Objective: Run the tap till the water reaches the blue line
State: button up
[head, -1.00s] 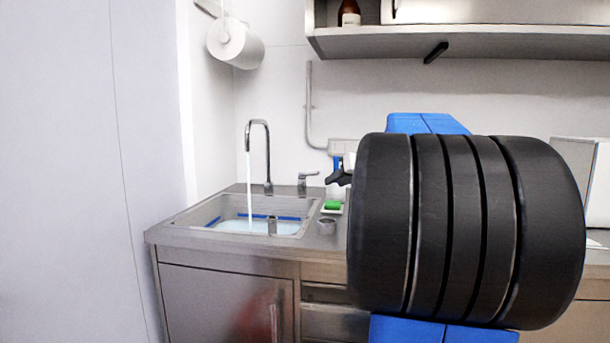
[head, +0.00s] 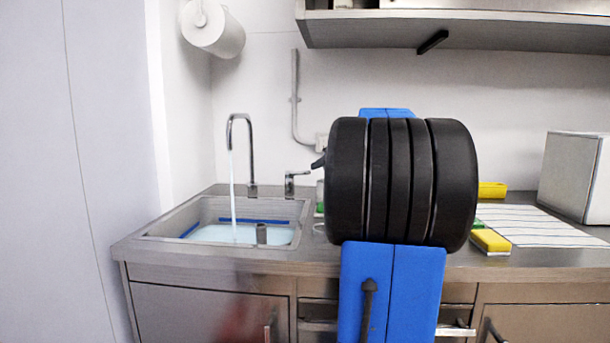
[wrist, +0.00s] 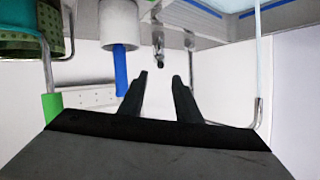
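The tap (head: 241,150) stands behind the sink, and a stream of water (head: 232,195) falls from its spout into the basin. The water (head: 212,234) is pale blue, its surface just below the blue line (head: 252,221) on the basin's far wall. The tap lever (head: 291,182) stands to the right of the spout. My gripper (head: 318,162) shows only as a dark tip right of the lever; my dark arm hides the rest. In the wrist view my gripper (wrist: 159,77) is open and empty, its fingers apart, with the lever (wrist: 159,55) beyond the gap between the tips.
A grey standpipe (head: 262,234) stands in the sink (head: 160,238). A yellow sponge (head: 491,242) and a white box (head: 575,178) are on the counter at right. The wrist view shows a white cylinder (wrist: 118,22) and a blue handle (wrist: 121,72) near the fingers.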

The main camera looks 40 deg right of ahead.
aim_at(305, 173)
jog(key=x, duration=1.2)
jog(key=shift+w+f, duration=0.1)
jog(key=shift+w, duration=0.05)
jog(key=shift+c, duration=0.4)
jog(key=shift+a, duration=0.1)
grip_shut()
